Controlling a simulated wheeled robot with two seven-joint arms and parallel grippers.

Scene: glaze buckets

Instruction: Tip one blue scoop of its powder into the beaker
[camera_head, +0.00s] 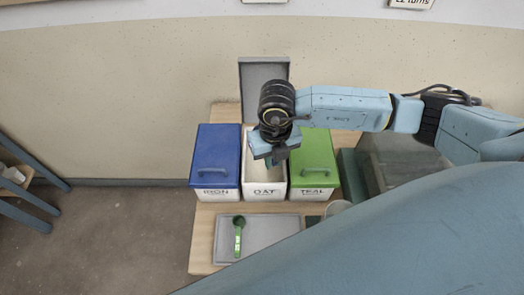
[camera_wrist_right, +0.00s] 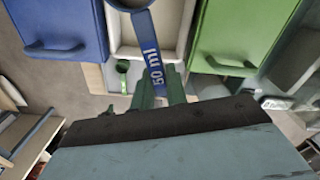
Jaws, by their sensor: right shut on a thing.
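My right gripper (camera_head: 275,158) is over the open middle bin (camera_head: 265,193), labelled OAT, in the head view. In the right wrist view it is shut on the handle of a blue scoop (camera_wrist_right: 150,48) marked 50 ml. The scoop's bowl is cut off by the top edge there, so I cannot tell whether it holds powder. In the head view the arm and gripper hide the scoop. A pale round rim (camera_head: 337,207), perhaps the beaker, shows right of the tray, partly covered by my arm. My left gripper is not in view.
A blue-lidded bin (camera_head: 216,150) stands left of the open one, a green-lidded bin (camera_head: 315,152) right. The grey lid (camera_head: 262,72) stands raised behind. A green scoop (camera_head: 238,236) lies on a grey tray (camera_head: 272,230) in front.

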